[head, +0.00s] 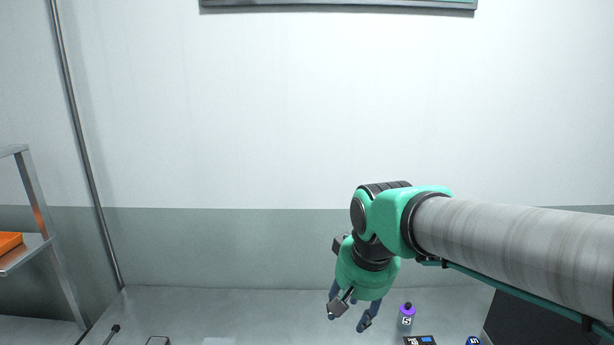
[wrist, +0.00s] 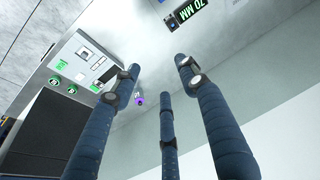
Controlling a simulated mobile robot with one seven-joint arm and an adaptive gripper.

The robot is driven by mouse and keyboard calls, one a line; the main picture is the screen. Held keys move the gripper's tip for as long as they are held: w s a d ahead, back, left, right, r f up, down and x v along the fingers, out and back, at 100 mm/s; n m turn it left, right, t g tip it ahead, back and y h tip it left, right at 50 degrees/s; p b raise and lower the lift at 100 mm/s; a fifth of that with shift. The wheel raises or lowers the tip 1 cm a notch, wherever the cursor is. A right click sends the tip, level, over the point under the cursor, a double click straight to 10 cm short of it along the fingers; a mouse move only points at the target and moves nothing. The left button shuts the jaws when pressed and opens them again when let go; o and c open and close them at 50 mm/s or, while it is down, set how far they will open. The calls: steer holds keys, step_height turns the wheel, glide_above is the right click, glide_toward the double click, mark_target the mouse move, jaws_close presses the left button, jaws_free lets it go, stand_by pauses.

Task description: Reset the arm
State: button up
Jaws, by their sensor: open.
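My arm reaches in from the right in the head view, with a grey forearm and a green wrist. My gripper (head: 348,318) hangs at its end, pointing down over the table (head: 260,305). In the wrist view my gripper (wrist: 160,85) shows three dark blue fingers spread apart, with nothing between them. The gripper is open and empty. Its fingertips appear above the tabletop, apart from the objects there.
A bottle with a purple cap (head: 406,316) stands right of my gripper. A small dark device (head: 420,341) lies in front of it. A metal shelf with an orange tray (head: 10,243) stands at left. A control panel (wrist: 85,68) shows in the wrist view.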

steer(key=s+d+f+t, duration=0.1)
steer(key=s+d, duration=0.5)
steer(key=s, duration=0.3)
steer(key=s+d+m+t+b, duration=0.1)
steer(key=s+d, duration=0.5)
steer(key=s, duration=0.3)
steer(key=shift+f+h, duration=0.4)
steer(key=shift+d, duration=0.1)
stand_by(0.6)
